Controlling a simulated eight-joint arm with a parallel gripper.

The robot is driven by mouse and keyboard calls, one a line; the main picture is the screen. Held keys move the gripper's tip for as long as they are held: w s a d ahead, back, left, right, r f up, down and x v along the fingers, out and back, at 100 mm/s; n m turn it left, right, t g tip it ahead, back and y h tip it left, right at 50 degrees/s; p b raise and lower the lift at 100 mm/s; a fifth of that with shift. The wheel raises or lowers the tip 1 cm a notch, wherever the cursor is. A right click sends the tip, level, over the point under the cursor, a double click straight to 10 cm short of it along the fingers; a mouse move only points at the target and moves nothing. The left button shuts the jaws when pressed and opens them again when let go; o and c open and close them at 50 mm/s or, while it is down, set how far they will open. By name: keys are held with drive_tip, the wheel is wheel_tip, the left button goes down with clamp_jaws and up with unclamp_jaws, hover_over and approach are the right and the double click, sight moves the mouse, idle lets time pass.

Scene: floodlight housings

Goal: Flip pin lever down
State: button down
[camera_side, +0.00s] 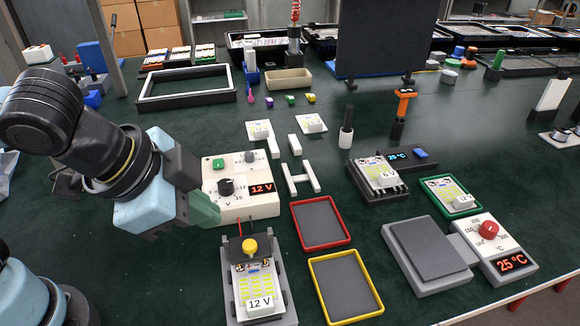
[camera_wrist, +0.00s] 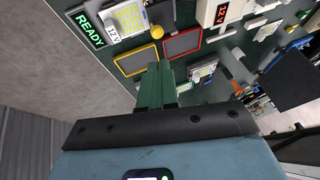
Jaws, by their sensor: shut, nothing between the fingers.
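A board (camera_side: 240,283) marked 12 V lies in the fixture. In the wrist view the knob (camera_wrist: 157,31) shows near the top, beside the board (camera_wrist: 128,18). My gripper (camera_side: 214,212) has green fingers, shut and empty, to the upper left of the knob and apart from it. Its fingers (camera_wrist: 160,70) show together in the wrist view.
A power supply (camera_side: 262,208) reading 12 V stands just behind my fingers. Red (camera_side: 347,240) and yellow (camera_side: 377,309) framed trays lie right of the fixture. A grey plate (camera_side: 425,255) and a 25 °C heater unit (camera_side: 500,240) are farther right. A READY display (camera_wrist: 83,30) shows by the fixture.

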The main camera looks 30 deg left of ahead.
drive_tip(key=shift+v, duration=1.95)
drive_tip(key=w+a+f+n, duration=0.4)
drive_tip(key=a, duration=0.4)
drive_tip(key=w+a+f+n+t+y, duration=0.1)
drive_tip(key=w+a+f+n, duration=0.3)
drive_tip(key=a, duration=0.5)
drive_tip(key=shift+w+a+n+t+y, duration=0.25)
drive_tip(key=shift+w+n+t+y, duration=0.1)
drive_tip(key=shift+n, duration=0.45)
